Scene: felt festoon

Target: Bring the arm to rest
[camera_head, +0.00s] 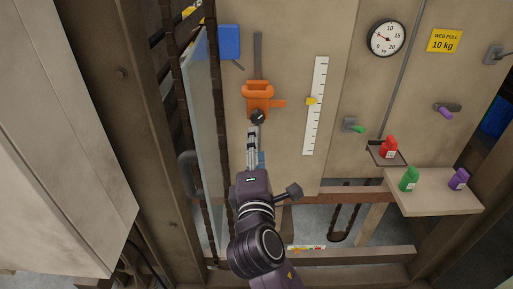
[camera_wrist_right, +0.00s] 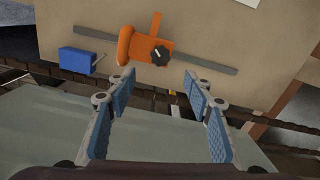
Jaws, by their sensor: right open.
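My right arm rises from the bottom of the head view, with its gripper (camera_head: 254,134) just below the orange clamp-like carriage (camera_head: 257,92) and its black knob (camera_head: 258,116). In the right wrist view my right gripper (camera_wrist_right: 159,76) has its two blue-padded fingers wide apart, with nothing between them. The orange carriage (camera_wrist_right: 147,46) sits on a grey rail (camera_wrist_right: 205,62) beyond the fingertips, and its knob (camera_wrist_right: 160,55) faces me. The gripper looks apart from it. My left gripper is not in view.
A pale glass-like panel (camera_head: 203,140) and dark chains stand close left of the arm. A ruler (camera_head: 317,105) with a yellow marker and a dial (camera_head: 386,38) are to the right. A shelf (camera_head: 432,203) holds green and purple bottles; a red one (camera_head: 388,147) sits on a small tray.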

